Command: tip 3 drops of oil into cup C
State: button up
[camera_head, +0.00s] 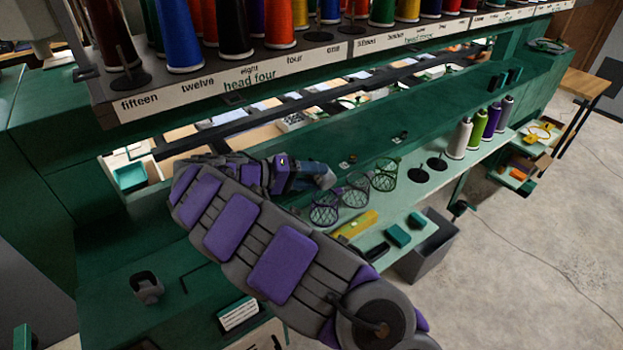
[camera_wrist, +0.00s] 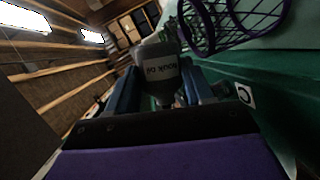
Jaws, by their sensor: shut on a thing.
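My gripper (camera_wrist: 165,88) is shut on a grey oil bottle (camera_wrist: 160,72) with a pale label in the wrist view. The bottle stands between the two blue-grey fingers, and its narrow end points toward the bottom of that picture. A small white tag with a letter C (camera_wrist: 245,96) shows just right of the fingers on the green surface. Cup C itself is not clearly seen; the gripper hides the area by the tag. In the head view my gripper (camera_head: 312,176) is over the green ledge, left of the mesh baskets, and the bottle is hard to make out.
Mesh baskets (camera_head: 355,190) stand close to my gripper; a purple one (camera_wrist: 225,22) fills the wrist view's upper right. A yellow item (camera_head: 354,224) and teal blocks (camera_head: 397,235) lie on the lower shelf. Thread cones (camera_head: 482,125) stand further right. A spool rack (camera_head: 240,85) hangs above.

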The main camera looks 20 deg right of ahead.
jog(key=shift+r, duration=0.1)
jog(key=shift+r+m+t+y, duration=0.55)
jog(key=shift+r+m, duration=0.3)
jog(key=shift+m, duration=0.35)
notch_tip(320, 180, up, 2)
jog(key=m+t+y, duration=0.1)
jog(key=m+t, duration=0.1)
jog(key=m, duration=0.1)
jog(key=shift+w+d+n+t+y, duration=0.1)
jog(key=shift+w+n+t+y, duration=0.2)
jog(key=shift+t, duration=0.15)
jog(key=shift+w+d+n+t+y, duration=0.1)
jog(key=shift+w+n+t+y, duration=0.25)
jog(key=shift+w+n+t, duration=0.45)
jog(key=a+n+t+y, duration=0.1)
jog(key=n+t+y, duration=0.1)
jog(key=n, duration=0.1)
jog(key=a+r+n+t+y, duration=0.1)
jog(key=n+t+y, duration=0.1)
jog(key=n+y, duration=0.1)
jog(key=w+a+r+n+t+y, duration=0.1)
jog(key=n+t+y, duration=0.1)
jog(key=n, duration=0.1)
jog(key=shift+t+y, duration=0.4)
